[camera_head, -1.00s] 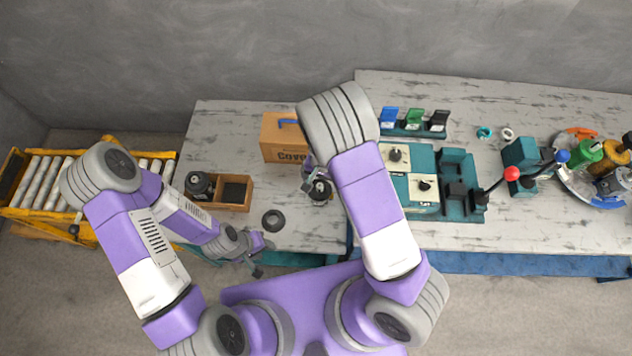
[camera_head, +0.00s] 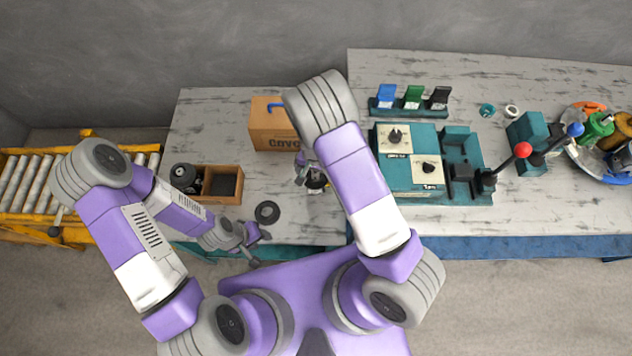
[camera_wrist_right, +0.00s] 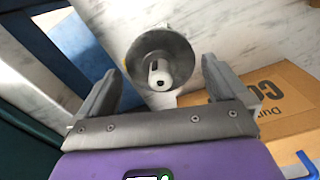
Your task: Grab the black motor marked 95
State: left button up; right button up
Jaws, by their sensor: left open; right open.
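A dark round motor (camera_head: 318,185) stands on the table in front of the cardboard box, mostly hidden by my right arm. In the right wrist view the motor (camera_wrist_right: 143,50) shows a dark disc face with a pale shaft, lying between and beyond the fingertips. My right gripper (camera_head: 303,173) is open at the motor, and its fingers (camera_wrist_right: 160,85) are spread either side of it without visible contact. Another black motor (camera_head: 184,177) sits in the wooden tray's left part. No 95 mark is readable on either. My left gripper (camera_head: 252,246) is open and empty by the table's front edge.
The wooden tray (camera_head: 239,191) has a dark right compartment. A black ring (camera_head: 258,213) lies in front of it. The cardboard box (camera_head: 272,138) stands behind the motor. A teal control station (camera_head: 465,145) is to the right. A roller conveyor (camera_head: 35,185) is at far left.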

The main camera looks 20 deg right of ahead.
notch_tip(320, 180, down, 2)
jog(key=shift+w+r, duration=0.1)
jog(key=shift+r, duration=0.05)
jog(key=c, duration=1.8)
